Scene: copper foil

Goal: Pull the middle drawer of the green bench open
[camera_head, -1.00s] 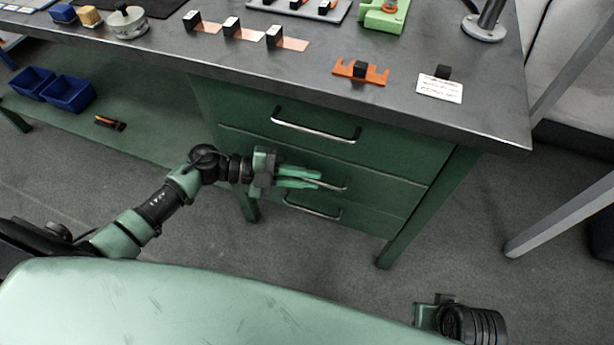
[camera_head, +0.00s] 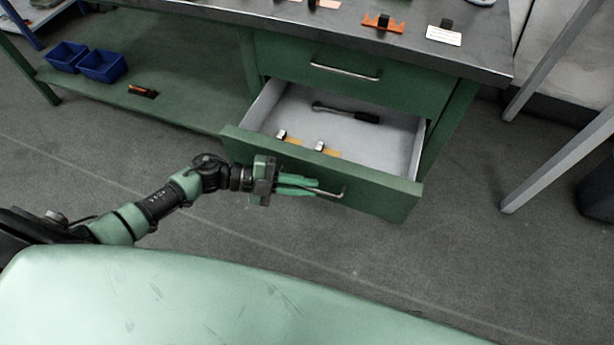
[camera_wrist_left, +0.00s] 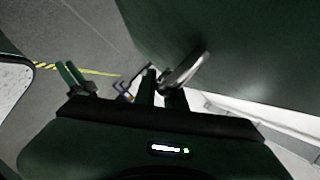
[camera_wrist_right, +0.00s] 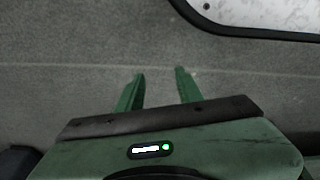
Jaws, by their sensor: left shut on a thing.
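The green bench's middle drawer (camera_head: 375,195) stands pulled well out in the head view. Its pale grey inside shows, with a dark-handled tool (camera_head: 345,112) and two small metal-and-orange pieces (camera_head: 300,143) in it. My left gripper (camera_head: 318,187) is at the drawer front, shut on the drawer's metal handle (camera_head: 341,194). The handle also shows between the fingers in the left wrist view (camera_wrist_left: 186,70). The top drawer (camera_head: 350,80) above is closed. The bottom drawer is hidden behind the open one. My right gripper (camera_wrist_right: 160,88) shows in the right wrist view, open and empty over the floor.
The bench top (camera_head: 470,62) holds an orange rack (camera_head: 384,23) and a white card (camera_head: 443,36). Blue bins (camera_head: 102,65) sit on the low shelf (camera_head: 190,105) at left. Grey metal legs (camera_head: 560,150) stand at right. The floor before the drawer is clear.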

